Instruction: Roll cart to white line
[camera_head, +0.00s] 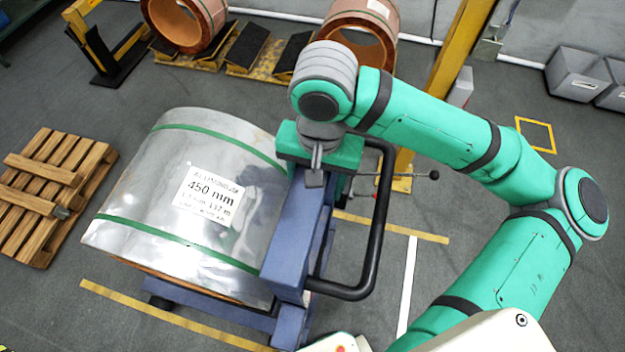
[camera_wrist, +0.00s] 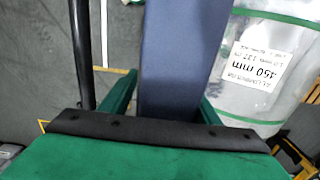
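The cart (camera_head: 292,284) has a blue frame, a black handle (camera_head: 377,235) on its right side and a large silver foil coil (camera_head: 150,200) with green straps and a "450 mm" label. The white line (camera_head: 408,285) lies on the floor right of the handle, apart from the cart. My gripper (camera_head: 318,178) is at the top of the cart's blue upright. In the wrist view, my gripper's green fingers (camera_wrist: 167,88) stand on either side of the blue upright (camera_wrist: 178,60), close to its edges. Whether they press on it is unclear.
Yellow floor lines run in front of the cart (camera_head: 160,317) and behind it (camera_head: 400,229). A wooden pallet (camera_head: 50,190) lies at left. A yellow post (camera_head: 455,60), copper coils (camera_head: 185,20) and grey bins (camera_head: 580,75) stand behind. Floor around the white line is clear.

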